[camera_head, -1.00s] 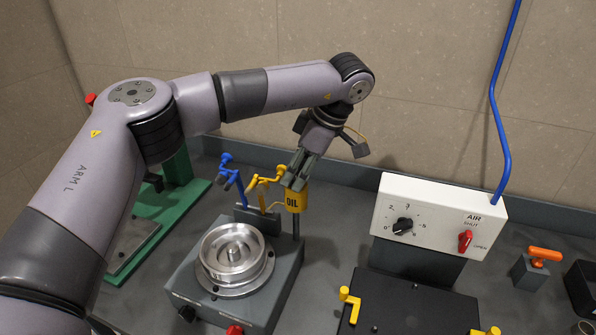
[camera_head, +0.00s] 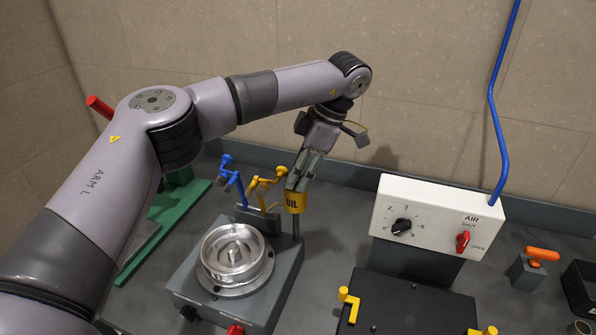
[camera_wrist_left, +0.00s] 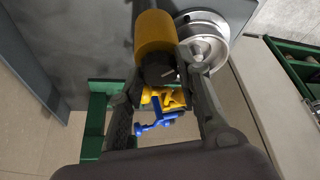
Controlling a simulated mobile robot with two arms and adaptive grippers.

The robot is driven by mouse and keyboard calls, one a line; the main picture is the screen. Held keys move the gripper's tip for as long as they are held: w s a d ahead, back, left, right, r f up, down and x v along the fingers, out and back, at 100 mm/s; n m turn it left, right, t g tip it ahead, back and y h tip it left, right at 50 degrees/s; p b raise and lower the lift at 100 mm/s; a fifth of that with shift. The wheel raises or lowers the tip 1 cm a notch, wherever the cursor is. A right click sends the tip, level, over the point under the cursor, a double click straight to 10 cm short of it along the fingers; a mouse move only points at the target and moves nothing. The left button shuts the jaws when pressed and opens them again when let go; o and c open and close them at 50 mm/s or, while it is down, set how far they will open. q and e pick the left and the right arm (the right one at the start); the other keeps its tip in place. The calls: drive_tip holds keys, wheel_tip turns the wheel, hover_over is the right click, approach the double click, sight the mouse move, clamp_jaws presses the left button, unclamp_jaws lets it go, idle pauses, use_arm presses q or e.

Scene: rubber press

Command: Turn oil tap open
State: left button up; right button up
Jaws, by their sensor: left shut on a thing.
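The yellow oil cup (camera_head: 293,203), marked OIL, stands behind the round metal dish. In the left wrist view the oil cup (camera_wrist_left: 155,33) has a dark knob (camera_wrist_left: 158,71) with a pale line at its near end, which I take for the oil tap. My left gripper (camera_head: 299,183) comes down on the top of the cup. In the left wrist view the fingers of the left gripper (camera_wrist_left: 160,76) are on both sides of the knob and shut on it. In the head view the fingers hide the knob. My right gripper is not in view.
The metal dish (camera_head: 236,256) sits in front. A white AIR box (camera_head: 437,212) stands to the right. A blue hose (camera_head: 494,105) rises from it.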

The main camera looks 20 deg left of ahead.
use_arm(q)
drive_tip(key=shift+r, duration=0.1)
drive_tip(key=o, duration=1.1)
drive_tip(key=shift+o, duration=0.2)
drive_tip(key=v, duration=1.2)
